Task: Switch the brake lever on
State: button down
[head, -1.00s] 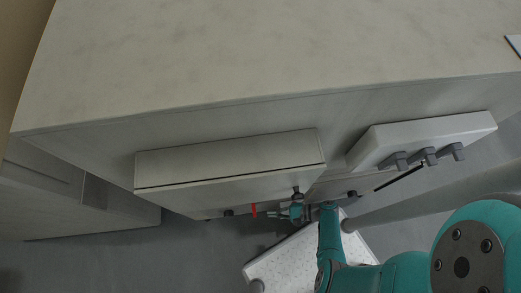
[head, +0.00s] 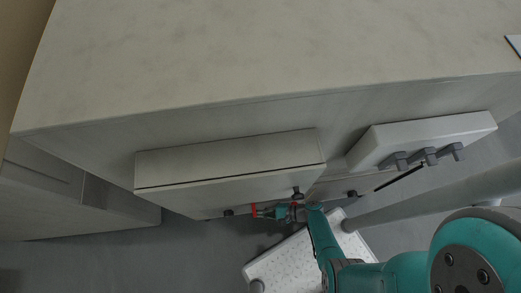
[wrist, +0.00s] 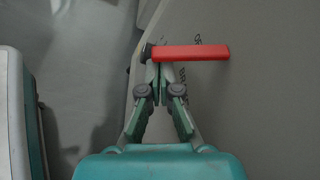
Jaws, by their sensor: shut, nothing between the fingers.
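The brake lever is a red bar (wrist: 190,52) on a pale panel (wrist: 250,110). In the wrist view it lies level, with its dark pivot at the left end. In the head view the lever (head: 253,209) shows as a small red strip below the cabinet front. My gripper (wrist: 160,70) is shut and empty, its tips just below the lever near the pivot end. I cannot tell whether they touch it. In the head view my gripper (head: 264,211) is right beside the lever.
A white box with several grey handles (head: 428,155) is on the right of the long counter (head: 260,50). A white dotted platform (head: 290,262) stands on the floor below my arm. Dark knobs (head: 298,193) stick out near my gripper.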

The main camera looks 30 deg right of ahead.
jog(key=shift+r, duration=0.15)
dwell(0.3)
jog(key=r+m+g, duration=0.1)
jog(key=m, duration=0.1)
jog(key=s+r+m+g, duration=0.1)
jog(key=r+m, duration=0.1)
jog(key=r+m+g+y, duration=0.1)
jog(key=m, duration=0.1)
jog(key=shift+s+a+r+g, duration=0.25)
jog(key=shift+a+r+g, duration=0.05)
jog(key=shift+r, duration=0.25)
jog(key=shift+r, duration=0.6)
jog(key=shift+d, duration=0.1)
dwell(0.3)
jog(key=v, duration=1.1)
jog(key=shift+d, duration=0.4)
jog(key=shift+s+a, duration=0.1)
jog(key=shift+s, duration=0.05)
dwell(0.3)
